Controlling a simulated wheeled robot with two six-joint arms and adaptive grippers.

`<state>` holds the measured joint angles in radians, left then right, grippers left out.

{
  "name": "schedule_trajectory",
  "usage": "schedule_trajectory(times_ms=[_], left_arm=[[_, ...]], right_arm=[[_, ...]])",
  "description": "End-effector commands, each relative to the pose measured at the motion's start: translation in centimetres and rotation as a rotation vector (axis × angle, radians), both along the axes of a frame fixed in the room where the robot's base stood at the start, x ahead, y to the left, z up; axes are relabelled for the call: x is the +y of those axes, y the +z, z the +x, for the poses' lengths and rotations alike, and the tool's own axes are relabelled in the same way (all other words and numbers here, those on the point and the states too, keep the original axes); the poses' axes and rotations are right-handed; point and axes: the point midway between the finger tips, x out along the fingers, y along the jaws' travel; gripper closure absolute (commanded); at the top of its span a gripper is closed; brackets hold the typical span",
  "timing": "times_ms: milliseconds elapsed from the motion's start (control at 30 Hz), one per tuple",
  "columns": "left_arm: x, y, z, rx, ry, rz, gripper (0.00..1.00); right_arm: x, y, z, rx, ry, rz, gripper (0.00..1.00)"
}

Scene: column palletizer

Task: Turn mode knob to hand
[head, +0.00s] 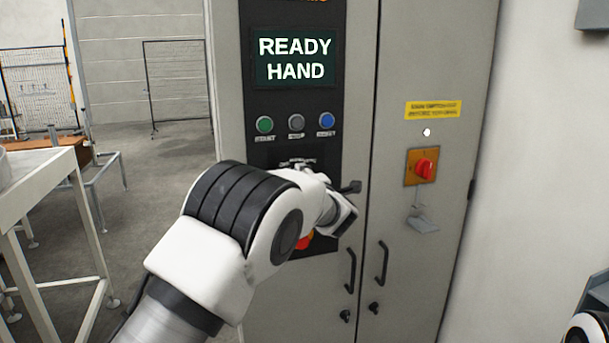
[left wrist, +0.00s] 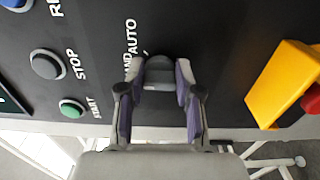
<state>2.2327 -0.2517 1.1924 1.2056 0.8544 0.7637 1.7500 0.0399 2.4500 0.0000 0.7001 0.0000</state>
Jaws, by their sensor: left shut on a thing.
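The dark mode knob (left wrist: 158,72) is on the black control panel in the left wrist view, below labels reading HAND and AUTO (left wrist: 130,50). My left gripper (left wrist: 163,82) is shut on it, with one finger on each side. In the head view my left gripper (head: 338,208) is at the panel and my arm hides the knob. The display (head: 295,58) on the cabinet reads READY HAND. The knob's exact pointing direction is hard to tell between the fingers. My right gripper is not in view.
Green, grey and blue buttons (head: 296,123) sit above the knob. A red emergency button (head: 304,242) is partly hidden below my arm; its yellow housing (left wrist: 280,84) shows in the left wrist view. A red rotary switch (head: 424,169) and door handles (head: 382,263) are to the right.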

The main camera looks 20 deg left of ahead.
Motion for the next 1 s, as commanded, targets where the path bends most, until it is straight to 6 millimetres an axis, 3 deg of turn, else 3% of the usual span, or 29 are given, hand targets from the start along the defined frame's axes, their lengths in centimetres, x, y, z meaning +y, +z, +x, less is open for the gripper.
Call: schedule_trajectory(times_ms=[467,500,567,1000], left_arm=[[0.24,0.49,-0.01,0.002,0.005,0.015,1.0],[0.25,0.5,0.0,0.002,0.005,0.015,0.59],[0.23,0.49,-0.01,0.002,0.005,0.015,0.41],[0.04,0.15,0.0,0.006,0.001,0.014,0.41]], right_arm=[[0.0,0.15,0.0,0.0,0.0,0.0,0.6],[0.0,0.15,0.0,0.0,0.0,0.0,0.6],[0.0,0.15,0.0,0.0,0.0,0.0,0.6],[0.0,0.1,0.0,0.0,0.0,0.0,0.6]])
